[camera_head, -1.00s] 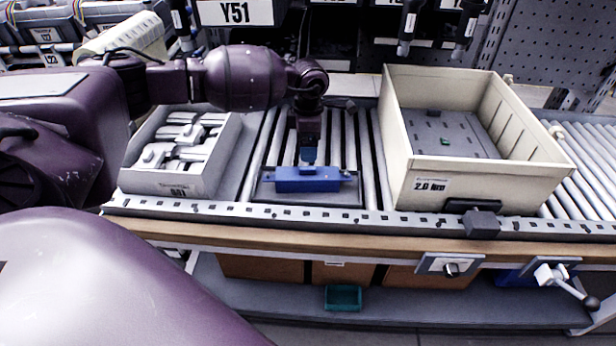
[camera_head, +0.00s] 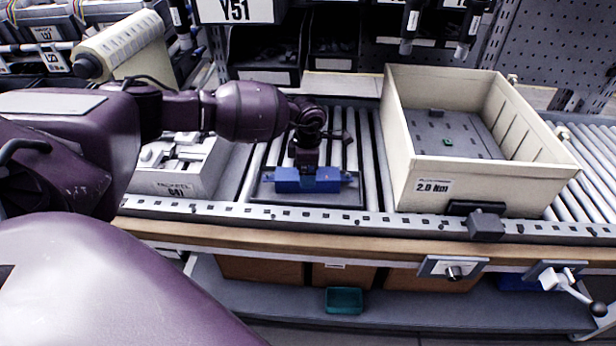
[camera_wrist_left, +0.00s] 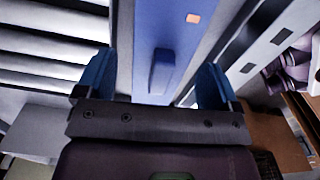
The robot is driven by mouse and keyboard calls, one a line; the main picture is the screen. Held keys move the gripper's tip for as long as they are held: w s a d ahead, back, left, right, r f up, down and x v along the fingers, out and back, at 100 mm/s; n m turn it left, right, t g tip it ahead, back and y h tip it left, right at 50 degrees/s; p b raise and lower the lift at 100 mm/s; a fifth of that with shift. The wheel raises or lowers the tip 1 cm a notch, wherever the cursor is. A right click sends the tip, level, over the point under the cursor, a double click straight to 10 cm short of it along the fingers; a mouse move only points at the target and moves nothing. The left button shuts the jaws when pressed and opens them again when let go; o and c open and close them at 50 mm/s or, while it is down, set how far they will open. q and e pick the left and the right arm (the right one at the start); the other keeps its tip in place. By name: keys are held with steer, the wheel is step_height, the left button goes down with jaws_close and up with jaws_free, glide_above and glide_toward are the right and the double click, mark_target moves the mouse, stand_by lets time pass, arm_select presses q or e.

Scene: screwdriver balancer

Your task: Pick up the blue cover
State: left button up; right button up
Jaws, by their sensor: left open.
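The blue cover (camera_head: 290,184) is a long blue block on a shallow dark tray (camera_head: 335,199) on the roller conveyor. In the left wrist view the cover (camera_wrist_left: 180,28) shows a raised blue ridge along its middle and a small orange mark. My left gripper (camera_head: 308,180) comes down from above onto the cover, its tip overlapping it in the head view. In the left wrist view my left gripper (camera_wrist_left: 155,85) is open, with one blue finger on either side of the cover. I cannot tell whether the fingers touch it. My right gripper is not in view.
A tall beige crate (camera_head: 420,140) stands to the right of the tray. A grey box (camera_head: 175,187) of pale parts stands to the left. A wooden edge (camera_head: 300,238) runs along the front of the conveyor. Bare rollers (camera_head: 370,150) lie between the tray and the crate.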

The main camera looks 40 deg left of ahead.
arm_select(q)
steer(key=shift+c, duration=0.4)
steer(key=c, duration=1)
